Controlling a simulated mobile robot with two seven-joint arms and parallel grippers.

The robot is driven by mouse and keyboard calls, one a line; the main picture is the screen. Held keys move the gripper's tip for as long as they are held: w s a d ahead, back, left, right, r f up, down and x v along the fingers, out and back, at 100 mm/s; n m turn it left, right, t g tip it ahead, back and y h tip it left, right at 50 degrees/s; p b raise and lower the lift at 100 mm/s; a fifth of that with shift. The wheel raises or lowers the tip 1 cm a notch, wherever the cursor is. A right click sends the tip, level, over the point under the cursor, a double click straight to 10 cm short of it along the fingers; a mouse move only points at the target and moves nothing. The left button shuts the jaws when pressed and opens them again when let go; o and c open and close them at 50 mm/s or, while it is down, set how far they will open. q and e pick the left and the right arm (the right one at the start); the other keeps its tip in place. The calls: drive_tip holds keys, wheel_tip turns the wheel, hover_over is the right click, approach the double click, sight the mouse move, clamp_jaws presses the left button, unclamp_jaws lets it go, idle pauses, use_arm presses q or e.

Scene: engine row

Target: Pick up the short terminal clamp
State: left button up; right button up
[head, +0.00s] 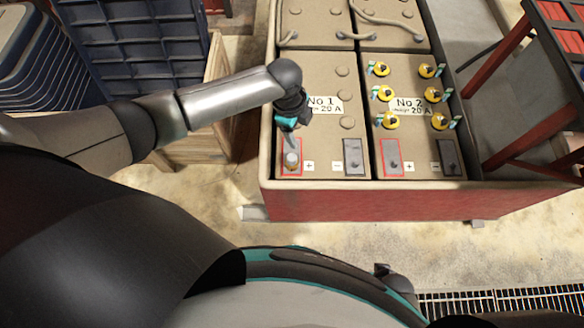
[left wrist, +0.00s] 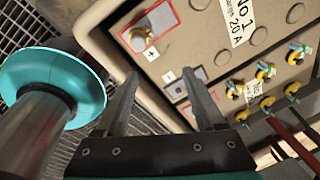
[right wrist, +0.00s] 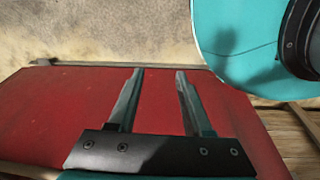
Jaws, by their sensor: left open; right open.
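A grey clamp-like fitting with a yellowish ring (left wrist: 138,38) sits on the red-framed plus pad of battery No 1 in the left wrist view. In the head view a grey round fitting (head: 291,159) shows on that pad, just below my left gripper (head: 290,138). I cannot tell for certain that it is the short terminal clamp. In its own wrist view my left gripper (left wrist: 163,88) is open and empty, with the fitting beyond its fingertips. My right gripper (right wrist: 156,72) is open and empty over a red surface and is not seen in the head view.
The batteries stand in a red-sided box (head: 400,203). Several yellow caps with teal tabs (head: 390,121) sit on battery No 2 to the right. A blue crate (head: 135,45) is at the upper left, and a red frame (head: 510,75) is close on the right.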

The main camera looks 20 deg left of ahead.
use_arm(q)
wheel_tip(320, 180, up, 2)
drive_tip(key=s+m+g+y+b, duration=0.1)
drive_tip(key=s+m+b, duration=0.1)
drive_tip(key=m, duration=0.3)
drive_tip(key=b, duration=0.3)
hover_over(292, 158)
drive_tip(key=shift+f, duration=2.1)
wheel_tip(292, 158, down, 4)
drive_tip(key=shift+s+f+b, duration=0.15)
drive_tip(key=shift+f+b, duration=0.1)
drive_tip(key=shift+b, duration=0.7)
drive_tip(key=shift+f+b, duration=0.45)
drive_tip(key=shift+f, duration=0.3)
wheel_tip(292, 158, down, 3)
drive_tip(key=shift+f+b, duration=0.1)
drive_tip(key=shift+b, duration=1.05)
drive_tip(key=shift+f+b, duration=0.4)
drive_tip(key=shift+f, duration=0.2)
use_arm(e)
drive_tip(key=w+a+r+t, duration=0.1)
drive_tip(key=w+r, duration=0.3)
drive_tip(key=r, duration=0.4)
drive_tip(key=w+a+r+t, duration=0.1)
drive_tip(key=w+a+r, duration=0.1)
drive_tip(key=w+r, duration=0.3)
drive_tip(key=shift+a+r, duration=0.15)
drive_tip(key=shift+r, duration=1.3)
use_arm(q)
drive_tip(key=shift+c, duration=0.3)
